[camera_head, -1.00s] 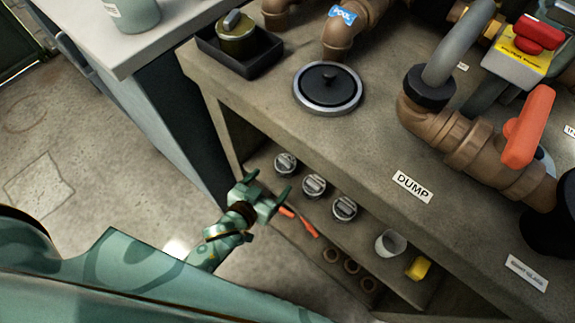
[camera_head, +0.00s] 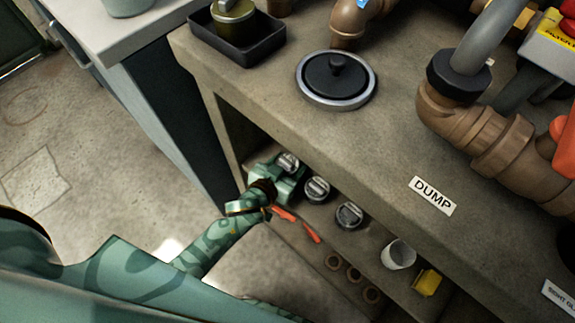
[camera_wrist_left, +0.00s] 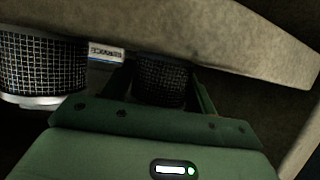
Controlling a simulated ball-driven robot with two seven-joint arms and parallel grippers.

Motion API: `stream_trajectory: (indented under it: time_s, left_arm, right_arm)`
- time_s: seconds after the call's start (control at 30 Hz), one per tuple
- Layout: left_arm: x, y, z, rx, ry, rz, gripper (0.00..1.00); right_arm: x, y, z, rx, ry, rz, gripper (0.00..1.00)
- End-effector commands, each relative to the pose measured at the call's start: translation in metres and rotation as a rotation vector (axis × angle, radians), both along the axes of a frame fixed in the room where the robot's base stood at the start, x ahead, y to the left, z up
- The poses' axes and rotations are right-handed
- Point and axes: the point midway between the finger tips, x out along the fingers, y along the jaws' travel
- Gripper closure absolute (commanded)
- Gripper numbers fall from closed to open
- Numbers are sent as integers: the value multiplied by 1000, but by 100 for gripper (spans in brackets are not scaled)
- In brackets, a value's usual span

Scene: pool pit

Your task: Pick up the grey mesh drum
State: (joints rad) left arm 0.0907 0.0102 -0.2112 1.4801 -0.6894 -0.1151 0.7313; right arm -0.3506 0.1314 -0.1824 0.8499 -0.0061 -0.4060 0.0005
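Three grey mesh drums with silvery lids stand in a row on the shelf under the counter: the left one (camera_head: 287,161), the middle one (camera_head: 317,188) and the right one (camera_head: 349,214). My left gripper (camera_head: 281,177) is at the left drum. In the left wrist view a dark mesh drum (camera_wrist_left: 161,82) stands between my two fingers, one on each side. The fingers look open, with no clear sign of a grip. The drum's lower part is hidden by my gripper. Another mesh drum (camera_wrist_left: 42,65) stands to the left there. My right gripper is not in view.
The stone counter (camera_head: 270,90) overhangs the shelf closely. On the shelf are orange-handled tools (camera_head: 311,232), a white cup (camera_head: 398,254), a yellow block (camera_head: 427,282) and brown rings (camera_head: 353,273). A grey cabinet (camera_head: 165,110) stands to the left.

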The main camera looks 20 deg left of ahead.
Motion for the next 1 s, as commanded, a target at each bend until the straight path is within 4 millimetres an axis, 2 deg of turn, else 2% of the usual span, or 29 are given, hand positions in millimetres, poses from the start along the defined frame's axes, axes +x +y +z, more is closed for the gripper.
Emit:
stream_trajectory:
  time_s: [0.03, 0.07, 0.1, 0.47, 0.57, 0.7, 0.83, 0.9, 0.93, 1.0]
  left_arm:
    - [0, 0, 0, 0, 0, 0, 57]
    - [0, 0, 0, 0, 0, 0, 66]
    - [0, 0, 0, 0, 0, 0, 70]
    - [0, 0, 5, 0, -2, 0, 70]
    - [1, 0, 16, 1, -5, 1, 70]
    - [0, 0, 47, 1, -10, 0, 70]
    - [-31, -3, 84, -1, -11, 1, 70]
    - [-47, -5, 102, -1, -11, 1, 70]
    - [-54, -6, 109, -1, -9, 1, 70]
    - [-76, -8, 110, -2, -2, 3, 70]
  right_arm:
    - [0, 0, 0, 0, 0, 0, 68]
    - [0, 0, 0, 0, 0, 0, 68]
    - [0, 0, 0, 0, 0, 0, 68]
    - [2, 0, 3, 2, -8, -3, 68]
    - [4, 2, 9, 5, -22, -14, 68]
    - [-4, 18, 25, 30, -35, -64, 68]
    - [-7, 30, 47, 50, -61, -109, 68]
    - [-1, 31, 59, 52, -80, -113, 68]
    - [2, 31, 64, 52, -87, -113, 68]
    - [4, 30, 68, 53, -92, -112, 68]
